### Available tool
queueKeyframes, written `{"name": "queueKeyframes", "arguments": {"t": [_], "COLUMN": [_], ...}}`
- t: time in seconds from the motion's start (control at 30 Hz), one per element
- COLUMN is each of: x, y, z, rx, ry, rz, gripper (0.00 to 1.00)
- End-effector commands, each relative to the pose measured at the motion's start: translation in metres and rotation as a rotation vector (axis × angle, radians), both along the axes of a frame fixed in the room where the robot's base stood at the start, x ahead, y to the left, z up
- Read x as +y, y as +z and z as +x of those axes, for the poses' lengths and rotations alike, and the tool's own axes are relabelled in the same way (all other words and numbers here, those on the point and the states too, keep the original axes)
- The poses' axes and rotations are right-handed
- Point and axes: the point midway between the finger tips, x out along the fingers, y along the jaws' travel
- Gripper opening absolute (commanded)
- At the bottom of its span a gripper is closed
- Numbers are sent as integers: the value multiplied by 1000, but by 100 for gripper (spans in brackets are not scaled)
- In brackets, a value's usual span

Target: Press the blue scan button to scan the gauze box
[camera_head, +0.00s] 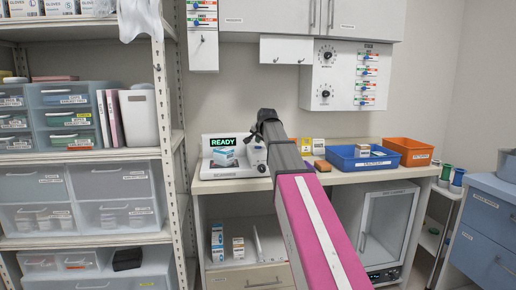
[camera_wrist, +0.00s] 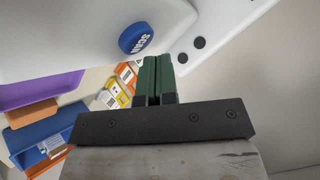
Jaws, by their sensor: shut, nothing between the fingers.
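The scanner (camera_head: 235,173) stands at the left end of the counter, its display (camera_head: 223,141) reading READY in green. A white and light-blue box (camera_head: 225,158), probably the gauze box, sits on it below the display. The round blue button (camera_wrist: 136,38) marked SCAN shows in the wrist view on a white surface. I cannot make out the button in the head view. My gripper (camera_wrist: 153,62) is shut and empty, its green fingers just below and right of the button in the wrist view. In that view they appear apart from the button.
A blue tray (camera_head: 345,162) with a small box and an orange bin (camera_head: 409,152) stand right of my arm on the counter. White cabinets (camera_head: 310,18) hang above. A metal shelf rack (camera_head: 172,100) rises close on the left.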

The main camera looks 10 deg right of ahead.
Motion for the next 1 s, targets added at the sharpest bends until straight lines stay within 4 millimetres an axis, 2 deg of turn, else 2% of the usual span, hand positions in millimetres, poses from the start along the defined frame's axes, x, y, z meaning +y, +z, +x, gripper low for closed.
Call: {"name": "queueKeyframes", "arguments": {"t": [1.0], "x": [0], "y": [-9], "z": [0], "rx": [-1], "ry": [0], "rz": [0], "gripper": [0]}}
